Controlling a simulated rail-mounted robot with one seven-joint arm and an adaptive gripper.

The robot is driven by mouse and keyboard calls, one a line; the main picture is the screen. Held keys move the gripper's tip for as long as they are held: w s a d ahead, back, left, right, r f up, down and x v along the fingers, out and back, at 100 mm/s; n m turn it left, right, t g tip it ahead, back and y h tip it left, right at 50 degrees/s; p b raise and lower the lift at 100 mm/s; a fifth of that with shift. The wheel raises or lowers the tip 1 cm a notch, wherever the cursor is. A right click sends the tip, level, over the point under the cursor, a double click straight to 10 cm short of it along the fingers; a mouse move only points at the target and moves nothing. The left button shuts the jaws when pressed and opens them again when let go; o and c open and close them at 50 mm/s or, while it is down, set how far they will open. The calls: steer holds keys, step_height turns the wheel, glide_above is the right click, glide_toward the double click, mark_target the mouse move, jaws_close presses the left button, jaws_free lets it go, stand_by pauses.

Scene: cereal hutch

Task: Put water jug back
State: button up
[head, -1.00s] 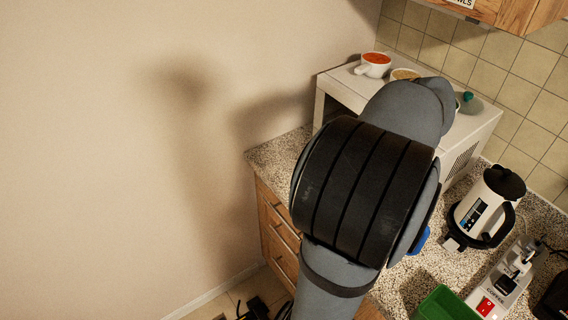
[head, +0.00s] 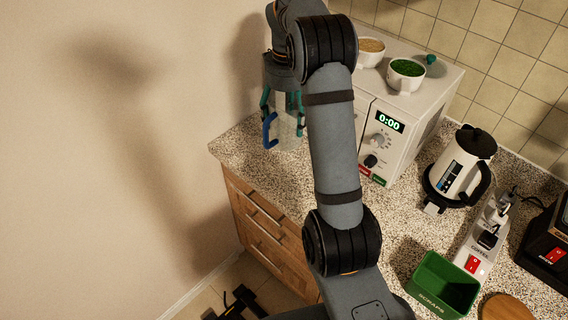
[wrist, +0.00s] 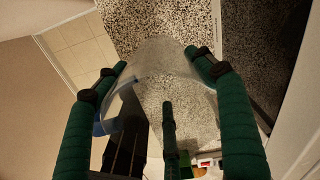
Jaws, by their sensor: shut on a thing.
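The water jug (head: 289,136) is clear with a blue handle (head: 269,131). It looks roughly upright over the counter's far left end, left of the microwave. My gripper (head: 283,104) is shut on it from above, with green fingers on either side. In the wrist view the jug (wrist: 165,65) shows between the two green fingers (wrist: 155,78), its blue handle to the left. Speckled counter shows through its wall. I cannot tell whether its base touches the counter. My arm hides part of its right side.
The white microwave (head: 427,110) stands close on the right, with a bowl of green food (head: 406,76) and a tan-filled bowl (head: 370,52) on top. A kettle (head: 458,165), power strip (head: 484,235) and green scraps bin (head: 443,287) are farther right. The counter (head: 245,150) ends at left above drawers.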

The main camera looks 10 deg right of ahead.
mark_target(284, 134)
steer(key=shift+w+a+f+m, duration=0.15)
steer(key=shift+w+f+m, duration=0.05)
steer(key=shift+m, duration=0.5)
step_height(284, 134, down, 6)
steer(key=shift+w+a+f+p, duration=0.1)
steer(key=shift+w+p, duration=0.05)
steer(key=shift+p, duration=0.2)
steer(key=shift+f+p, duration=0.45)
steer(key=shift+f, duration=1.5)
steer(key=shift+f+b, duration=0.2)
steer(key=shift+b, duration=0.15)
steer(key=o, duration=2)
steer(key=shift+r, duration=0.1)
steer(key=shift+c, duration=0.2)
